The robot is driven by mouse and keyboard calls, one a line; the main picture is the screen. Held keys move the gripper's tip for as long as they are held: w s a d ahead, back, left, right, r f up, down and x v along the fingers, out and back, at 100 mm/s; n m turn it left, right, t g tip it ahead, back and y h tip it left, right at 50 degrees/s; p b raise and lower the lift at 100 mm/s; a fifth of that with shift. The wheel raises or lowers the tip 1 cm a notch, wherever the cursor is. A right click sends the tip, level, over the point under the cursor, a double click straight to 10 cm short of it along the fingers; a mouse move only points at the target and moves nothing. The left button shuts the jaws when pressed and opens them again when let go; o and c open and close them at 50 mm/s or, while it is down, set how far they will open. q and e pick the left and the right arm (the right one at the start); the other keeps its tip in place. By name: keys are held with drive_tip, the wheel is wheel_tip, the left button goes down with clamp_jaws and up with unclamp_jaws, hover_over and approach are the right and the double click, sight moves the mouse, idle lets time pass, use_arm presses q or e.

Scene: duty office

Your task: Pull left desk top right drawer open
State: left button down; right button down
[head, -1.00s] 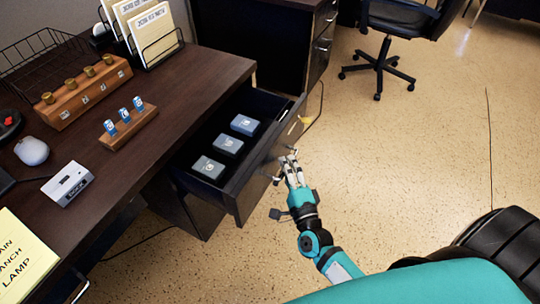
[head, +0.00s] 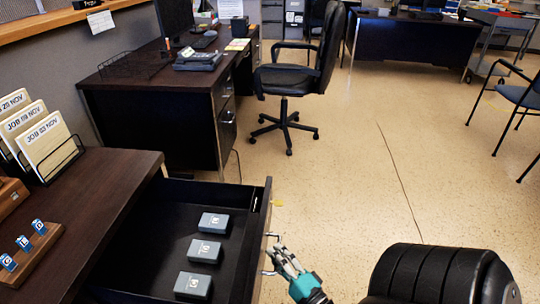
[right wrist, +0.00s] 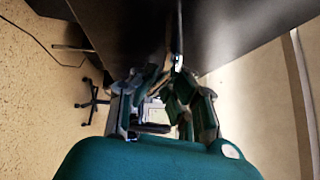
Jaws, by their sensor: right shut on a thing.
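The desk's top right drawer (head: 262,214) stands pulled out from the dark wooden desk (head: 105,200) at the left of the head view. My left gripper is not in view.
A second dark desk (head: 160,120) with a black office chair (head: 300,75) stands beyond. Card holders (head: 45,140) and a wooden stamp rack (head: 32,255) sit on the near desk. The speckled floor (head: 360,180) right of the drawer is open.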

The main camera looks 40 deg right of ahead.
drive_tip(key=shift+s+a+f, duration=0.1)
drive_tip(key=shift+s+f, duration=0.05)
drive_tip(key=shift+f, duration=0.25)
drive_tip(key=c, duration=1.4)
unclamp_jaws()
drive_tip(key=shift+r, duration=0.2)
drive_tip(key=s+a+f, duration=0.1)
drive_tip(key=s, duration=1)
drive_tip(key=shift+s+a+f, duration=0.2)
drive_tip(key=shift+s+f, duration=0.1)
drive_tip(key=shift+s, duration=0.05)
